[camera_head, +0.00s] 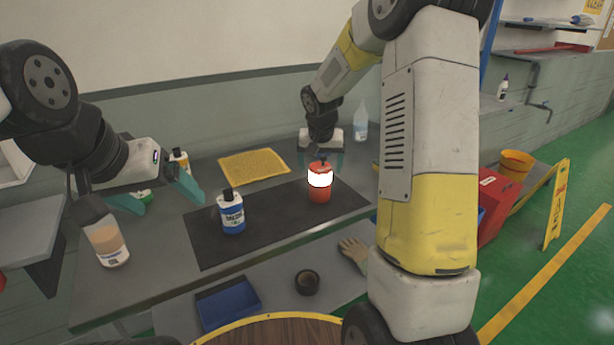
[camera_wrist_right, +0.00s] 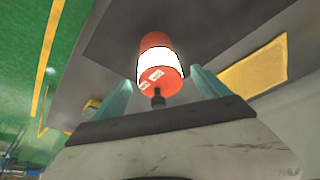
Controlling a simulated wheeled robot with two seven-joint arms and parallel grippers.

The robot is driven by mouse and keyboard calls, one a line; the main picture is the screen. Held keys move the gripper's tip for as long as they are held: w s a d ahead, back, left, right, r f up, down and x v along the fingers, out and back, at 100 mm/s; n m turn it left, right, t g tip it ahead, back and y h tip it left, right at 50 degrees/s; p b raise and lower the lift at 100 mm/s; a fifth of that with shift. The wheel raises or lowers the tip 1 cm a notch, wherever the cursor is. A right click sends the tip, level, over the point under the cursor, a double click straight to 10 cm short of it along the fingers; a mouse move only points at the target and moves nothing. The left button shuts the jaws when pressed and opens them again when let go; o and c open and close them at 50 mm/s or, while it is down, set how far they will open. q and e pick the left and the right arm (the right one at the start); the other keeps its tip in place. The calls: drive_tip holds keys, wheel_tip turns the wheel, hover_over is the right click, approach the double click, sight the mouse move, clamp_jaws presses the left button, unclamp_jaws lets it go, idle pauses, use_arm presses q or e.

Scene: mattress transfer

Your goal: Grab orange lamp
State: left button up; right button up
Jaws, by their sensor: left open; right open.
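The orange lamp (camera_head: 320,190) with a bright white band stands upright on the black mat on the workbench. My right gripper (camera_head: 321,160) is open just behind the lamp, near its top. In the right wrist view the lamp (camera_wrist_right: 160,68) lies ahead of and partly between the two teal fingers of my right gripper (camera_wrist_right: 162,88); whether they touch it I cannot tell.
A blue-labelled bottle (camera_head: 232,213) stands on the black mat (camera_head: 275,228) left of the lamp. A yellow mat (camera_head: 254,166) lies behind, and it also shows in the right wrist view (camera_wrist_right: 255,75). A clear spray bottle (camera_head: 360,122) stands at the back. A blue tray (camera_head: 228,302) is on the lower shelf.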

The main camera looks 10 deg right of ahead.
drive_tip(key=x, duration=0.6)
drive_tip(key=shift+w+f, duration=0.1)
drive_tip(key=shift+w, duration=0.05)
clamp_jaws()
